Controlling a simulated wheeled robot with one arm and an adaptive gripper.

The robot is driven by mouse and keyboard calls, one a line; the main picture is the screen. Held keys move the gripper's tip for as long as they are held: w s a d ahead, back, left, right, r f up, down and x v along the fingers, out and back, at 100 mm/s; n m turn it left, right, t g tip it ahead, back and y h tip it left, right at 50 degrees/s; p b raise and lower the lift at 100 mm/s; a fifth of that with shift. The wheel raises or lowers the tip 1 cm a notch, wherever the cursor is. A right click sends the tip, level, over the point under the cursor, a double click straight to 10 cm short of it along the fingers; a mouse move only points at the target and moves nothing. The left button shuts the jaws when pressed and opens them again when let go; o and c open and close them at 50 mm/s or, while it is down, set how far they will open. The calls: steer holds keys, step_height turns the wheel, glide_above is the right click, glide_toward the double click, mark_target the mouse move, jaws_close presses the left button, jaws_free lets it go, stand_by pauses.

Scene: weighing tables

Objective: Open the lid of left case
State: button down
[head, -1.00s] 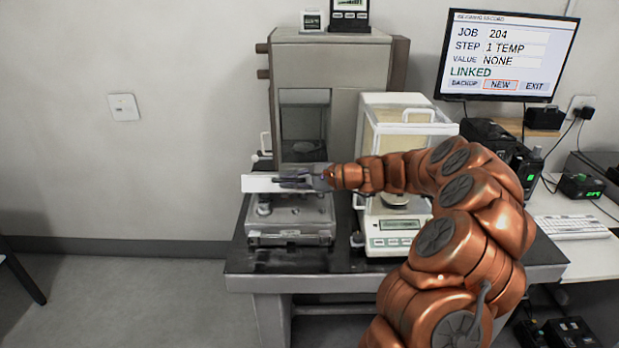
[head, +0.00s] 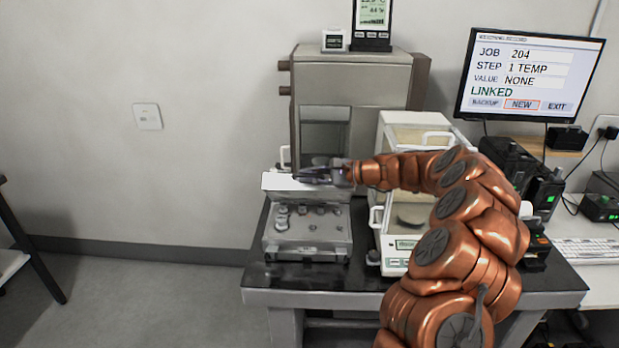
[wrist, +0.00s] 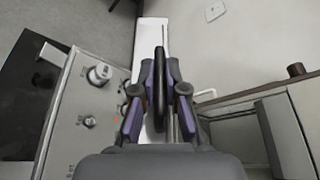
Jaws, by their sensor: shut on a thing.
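The left case (head: 325,245) is a grey box near the left end of the dark table, with several metal weights in its top. Its lid (head: 277,181) stands raised along the back edge, showing as a pale strip. My gripper (head: 312,174) is at the top of the lid and shut on it, covering part of it. In the wrist view, my gripper's purple-sided fingers (wrist: 159,95) lie over the lid, a white strip (wrist: 151,35). The case interior (wrist: 95,100) with weights shows left of the fingers.
A tall grey cabinet (head: 350,80) stands behind the case. A white balance with a glass shield (head: 395,128) stands to its right, behind my arm. A monitor (head: 530,75) is at the right. The floor left of the table (head: 150,300) is clear.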

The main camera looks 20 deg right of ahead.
steer(key=c, duration=1.2)
jaws_free()
steer(key=shift+d, duration=0.1)
steer(key=v, duration=1.2)
